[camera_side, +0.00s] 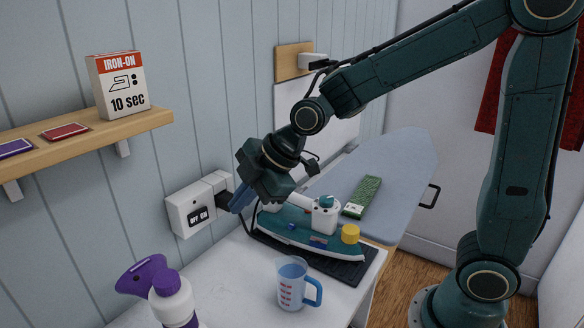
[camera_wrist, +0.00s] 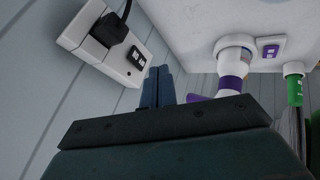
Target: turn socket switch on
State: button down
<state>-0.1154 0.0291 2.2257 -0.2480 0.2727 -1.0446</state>
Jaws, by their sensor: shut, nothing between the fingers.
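The white socket box (camera_side: 180,215) is on the panelled wall, left of my gripper, and also shows at the upper left of the wrist view (camera_wrist: 85,25). Its black switch (camera_side: 198,216), marked OFF and ON, is on the front face; the wrist view shows it too (camera_wrist: 137,58). I cannot tell which way it is set. A black plug (camera_wrist: 109,30) with a cord sits in the socket. My gripper (camera_side: 238,195) is shut and empty, close to the plug side in the side view. In the wrist view its fingertips (camera_wrist: 159,70) appear just right of the switch; contact cannot be told.
An iron (camera_side: 300,232) stands on a dark mat in front of my gripper. A measuring cup (camera_side: 291,283) and a purple-topped spray bottle (camera_side: 172,295) stand on the white top. A wooden shelf (camera_side: 150,120) juts from the wall. An ironing board (camera_side: 395,165) is behind.

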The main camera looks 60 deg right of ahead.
aim_at(198, 217)
jog(key=w+a+f, duration=0.1)
jog(key=w+f, duration=0.3)
jog(key=w, duration=0.3)
jog(key=shift+f, duration=0.2)
dwell(0.5)
